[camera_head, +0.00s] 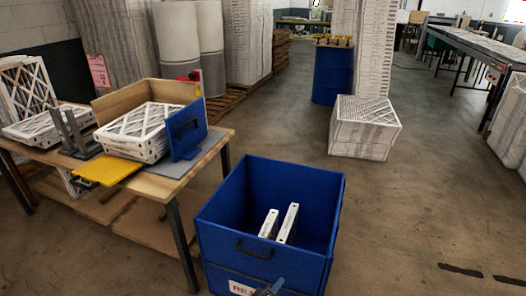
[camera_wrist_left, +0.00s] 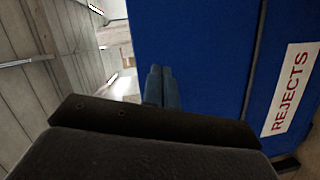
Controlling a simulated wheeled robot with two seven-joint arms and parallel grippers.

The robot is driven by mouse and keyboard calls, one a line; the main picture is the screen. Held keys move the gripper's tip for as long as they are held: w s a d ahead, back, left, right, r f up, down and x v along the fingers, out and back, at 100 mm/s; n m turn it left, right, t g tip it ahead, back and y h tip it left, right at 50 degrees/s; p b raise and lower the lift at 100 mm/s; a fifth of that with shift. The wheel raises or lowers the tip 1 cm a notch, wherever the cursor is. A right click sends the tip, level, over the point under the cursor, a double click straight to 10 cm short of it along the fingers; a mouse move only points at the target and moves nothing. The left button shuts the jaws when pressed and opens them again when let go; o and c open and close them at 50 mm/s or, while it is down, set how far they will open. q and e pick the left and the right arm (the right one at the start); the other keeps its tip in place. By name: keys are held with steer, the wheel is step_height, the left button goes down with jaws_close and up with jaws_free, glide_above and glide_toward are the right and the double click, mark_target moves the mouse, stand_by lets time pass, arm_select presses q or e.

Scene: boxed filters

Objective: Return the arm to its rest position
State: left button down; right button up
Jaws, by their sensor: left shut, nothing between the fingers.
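My left gripper (camera_head: 269,288) shows at the bottom edge of the head view, in front of the near wall of the blue bin (camera_head: 262,246). In the left wrist view its two fingers (camera_wrist_left: 161,86) are together with nothing between them. The bin's blue wall and its white REJECTS label (camera_wrist_left: 291,90) fill much of that view, beside and beyond the fingers. I cannot tell whether the fingers touch the wall. Two white-framed filters (camera_head: 288,223) stand on edge inside the bin. Most of my left arm is out of the head view, and my right gripper does not show.
A wooden table (camera_head: 172,186) at left holds stacked filters (camera_head: 140,128), a blue panel with a handle (camera_head: 186,130) and a yellow board (camera_head: 106,170). A wrapped filter stack (camera_head: 364,128) stands on the floor behind the bin. The floor right of the bin is clear.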

arm_select(q)
steer(key=s+a+r+m+g+y, duration=0.45)
steer(key=s+a, duration=0.45)
steer(key=s, duration=0.4)
steer(key=s+a+r+m+g+y, duration=0.4)
steer(key=s+a+r+m+g, duration=0.15)
steer(key=s+a, duration=0.55)
steer(key=s+f+g, duration=0.1)
steer(key=s+f, duration=0.3)
steer(key=s, duration=0.5)
steer(key=shift+d, duration=0.25)
